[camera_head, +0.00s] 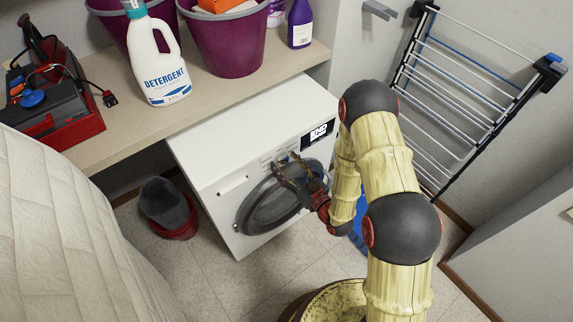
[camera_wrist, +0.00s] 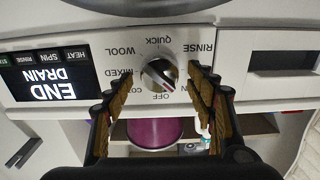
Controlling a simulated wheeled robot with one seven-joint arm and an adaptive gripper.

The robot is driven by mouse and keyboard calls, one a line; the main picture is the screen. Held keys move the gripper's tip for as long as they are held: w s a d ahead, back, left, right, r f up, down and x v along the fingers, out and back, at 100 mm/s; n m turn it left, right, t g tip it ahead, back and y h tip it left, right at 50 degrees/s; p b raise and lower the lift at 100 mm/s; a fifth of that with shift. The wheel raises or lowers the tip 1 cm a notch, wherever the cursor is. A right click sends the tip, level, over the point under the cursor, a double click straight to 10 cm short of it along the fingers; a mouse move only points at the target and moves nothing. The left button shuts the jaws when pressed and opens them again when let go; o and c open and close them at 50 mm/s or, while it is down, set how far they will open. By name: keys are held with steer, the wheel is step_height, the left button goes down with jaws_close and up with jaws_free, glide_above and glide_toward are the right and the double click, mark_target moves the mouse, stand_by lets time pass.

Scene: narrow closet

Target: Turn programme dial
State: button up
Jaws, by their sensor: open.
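The programme dial (camera_wrist: 158,74) is a round silver knob on the washing machine's white front panel, seen upside down in the wrist view. Labels such as QUICK, WOOL, RINSE and OFF ring it. Its pointer slants, with a reddish end near OFF. My gripper (camera_wrist: 160,76) is open, one finger on each side of the dial in the picture; I cannot tell whether either touches it. In the head view my gripper (camera_head: 284,164) is at the upper front of the washing machine (camera_head: 237,130), and the dial is not clear there.
The lit display (camera_wrist: 46,84) reads END DRAIN. The round door (camera_head: 268,205) is below the panel. A counter (camera_head: 120,130) behind holds a detergent bottle (camera_head: 158,60) and purple tubs (camera_head: 225,45). A drying rack (camera_head: 460,85) stands at right, a padded pale surface (camera_head: 70,230) at left.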

steer(key=c, duration=0.4)
steer(key=c, duration=0.7)
steer(key=shift+c, duration=0.2)
